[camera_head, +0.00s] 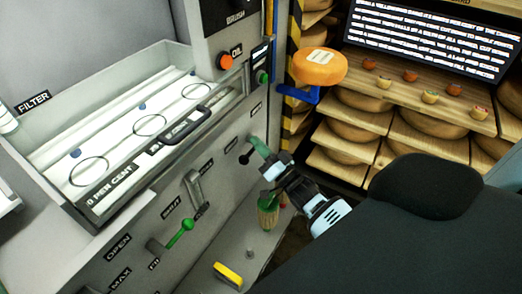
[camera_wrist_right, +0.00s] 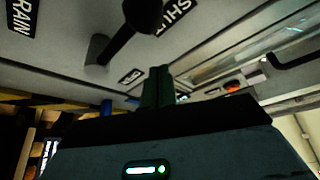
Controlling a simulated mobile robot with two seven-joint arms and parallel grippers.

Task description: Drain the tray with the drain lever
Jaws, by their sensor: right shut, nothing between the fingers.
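The tray (camera_head: 105,72) is a pale open trough at upper left in the head view, with rings and small blue things in it. A lever with a black knob (camera_head: 245,158) stands on the grey front panel. In the wrist view a black-knobbed lever (camera_wrist_right: 143,15) shows close up between a DRAIN label (camera_wrist_right: 20,16) and a SHUT label (camera_wrist_right: 175,14). My right gripper (camera_head: 258,147) is shut and empty, its green fingers right beside the black knob; I cannot tell if they touch. The fingers (camera_wrist_right: 158,86) also show in the wrist view. My left gripper is out of view.
The panel also holds a grey lever (camera_head: 194,188) and a green-knobbed lever (camera_head: 181,232). A yellow block (camera_head: 228,274) and a green-and-tan brush-like thing (camera_head: 268,212) are below. Cheese shelves (camera_head: 350,140) stand at right, near an orange object (camera_head: 319,66).

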